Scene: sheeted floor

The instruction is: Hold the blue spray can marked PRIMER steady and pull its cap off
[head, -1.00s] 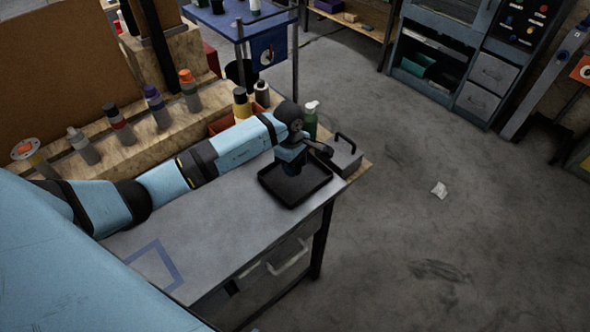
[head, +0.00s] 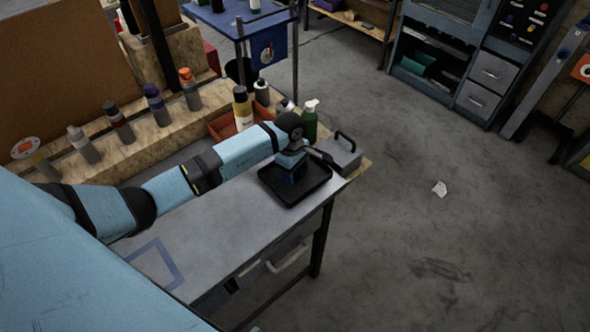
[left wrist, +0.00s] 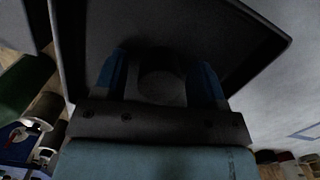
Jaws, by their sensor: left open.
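My left gripper (head: 290,176) points down, low over a black tray (head: 318,192) on the grey workbench. In the left wrist view the two blue fingers (left wrist: 162,78) are apart, inside the outline of the tray (left wrist: 72,50). A dark, round shape (left wrist: 161,86) shows between them, too dark to tell whether it is the can or its cap. I cannot make out a blue can or the PRIMER mark in either view; the gripper covers the middle of the tray. My right gripper is not in view.
A grey box with a handle (head: 343,154) and a green pump bottle (head: 310,122) stand close beyond the tray. Several capped spray cans stand on a wooden ledge (head: 140,142) at the back left. The bench top (head: 215,235) left of the tray is mostly clear.

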